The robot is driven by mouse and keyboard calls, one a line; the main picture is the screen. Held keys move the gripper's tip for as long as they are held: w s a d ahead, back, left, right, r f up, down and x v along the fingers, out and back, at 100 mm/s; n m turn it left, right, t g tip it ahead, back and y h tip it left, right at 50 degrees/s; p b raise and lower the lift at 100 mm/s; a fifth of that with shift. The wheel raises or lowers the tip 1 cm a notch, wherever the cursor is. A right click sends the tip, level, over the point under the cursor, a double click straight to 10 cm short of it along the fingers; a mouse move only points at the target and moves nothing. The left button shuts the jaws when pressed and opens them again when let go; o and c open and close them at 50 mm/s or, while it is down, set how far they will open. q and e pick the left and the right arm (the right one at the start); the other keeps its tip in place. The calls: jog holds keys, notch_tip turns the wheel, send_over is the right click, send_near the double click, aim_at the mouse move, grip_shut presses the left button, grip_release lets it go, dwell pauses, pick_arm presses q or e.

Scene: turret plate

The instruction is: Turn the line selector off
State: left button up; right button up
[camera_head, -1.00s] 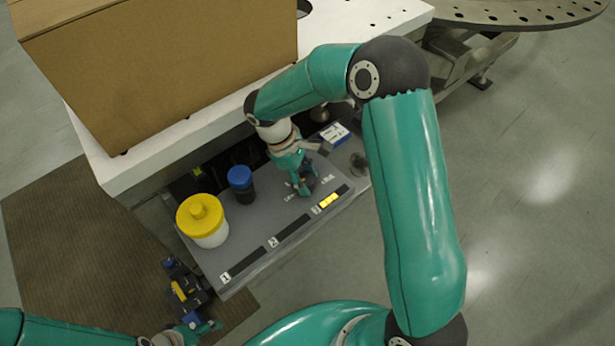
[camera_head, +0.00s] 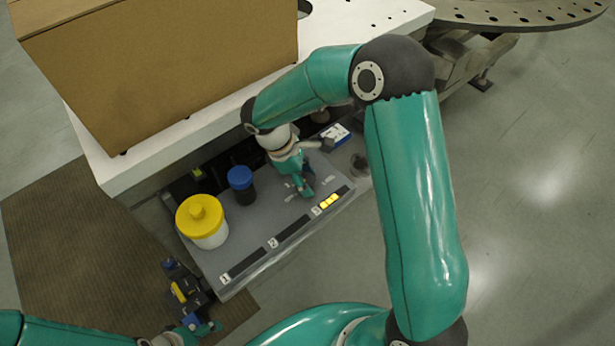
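The grey panel (camera_head: 240,232) carries several label strips along its front edge; the right one has a lit yellow patch (camera_head: 329,201). My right gripper (camera_head: 305,188) points down at the right part of the panel, just behind that lit strip. Small white markings show on the panel beside its fingers. The line selector is not clearly visible; my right gripper covers the spot by these markings. I cannot tell whether its fingers are closed or touch a knob. My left gripper (camera_head: 207,328) is low at the left, in front of the panel and apart from it; its fingers are unclear.
A jar with a yellow lid (camera_head: 201,214) and a dark jar with a blue lid (camera_head: 240,179) stand on the panel. A blue and white box (camera_head: 336,134) lies behind the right gripper. A cardboard box (camera_head: 165,65) sits on the white table (camera_head: 140,172).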

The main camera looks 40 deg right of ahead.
jog(key=shift+o, duration=1.4)
jog(key=v, duration=1.2)
jog(key=shift+d+f, duration=0.1)
